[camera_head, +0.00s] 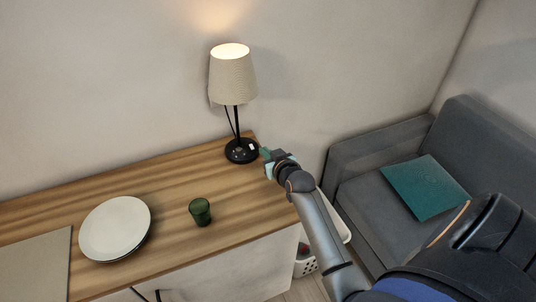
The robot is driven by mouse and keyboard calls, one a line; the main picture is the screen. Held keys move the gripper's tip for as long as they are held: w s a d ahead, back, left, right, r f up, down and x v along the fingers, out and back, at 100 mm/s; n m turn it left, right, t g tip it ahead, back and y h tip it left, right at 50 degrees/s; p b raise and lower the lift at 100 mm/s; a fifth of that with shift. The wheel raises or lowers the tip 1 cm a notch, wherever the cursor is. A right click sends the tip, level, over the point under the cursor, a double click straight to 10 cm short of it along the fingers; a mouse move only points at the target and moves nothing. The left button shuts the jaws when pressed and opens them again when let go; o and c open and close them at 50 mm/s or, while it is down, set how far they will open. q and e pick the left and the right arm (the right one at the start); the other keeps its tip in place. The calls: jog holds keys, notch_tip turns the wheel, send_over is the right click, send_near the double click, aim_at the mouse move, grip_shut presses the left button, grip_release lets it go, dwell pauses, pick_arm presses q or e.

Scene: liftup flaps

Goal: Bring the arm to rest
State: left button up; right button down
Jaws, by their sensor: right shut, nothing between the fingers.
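My right arm (318,222) comes in from the lower right and reaches to the right end of the wooden cabinet top. Its right gripper (265,153) is shut and empty, beside the black base of the lamp. Whether it touches the lamp base cannot be told. My left gripper is not in this view.
A lit table lamp (232,80) stands at the cabinet's back right corner. On the wooden top (170,185) are a green cup (200,212), a white plate (114,228) and a flat grey panel (35,268). A grey sofa (375,210) with a teal cushion (424,188) stands right.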

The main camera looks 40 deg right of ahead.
jog(key=shift+v, duration=0.75)
jog(key=shift+f, duration=0.2)
jog(key=s+a+f+g, duration=0.1)
jog(key=s+a, duration=0.1)
jog(key=s+a+f+n+g+y, duration=0.1)
jog(key=s+a, duration=0.1)
jog(key=s, duration=0.1)
jog(key=s+a+f+n+y, duration=0.1)
jog(key=s+a, duration=0.1)
jog(key=shift+s+a+g, duration=0.15)
jog(key=shift+g, duration=0.25)
jog(key=s+a+n+g, duration=0.1)
jog(key=s+a+g, duration=0.15)
jog(key=s, duration=0.45)
jog(key=s+a+n+g+y, duration=0.1)
jog(key=s+a+g, duration=0.1)
jog(key=s+a, duration=0.35)
jog(key=s+a+n+g, duration=0.1)
jog(key=s+g, duration=0.1)
jog(key=s, duration=0.6)
jog(key=w+a+f+t+y, duration=0.1)
jog(key=a+f+t, duration=0.1)
jog(key=f, duration=0.4)
jog(key=w+a+f+t+y, duration=0.1)
jog(key=w+a+f+t, duration=0.1)
jog(key=f, duration=0.4)
jog(key=shift+w+a+t+y, duration=0.2)
jog(key=shift+a+t+y, duration=0.1)
jog(key=shift+a+t, duration=0.25)
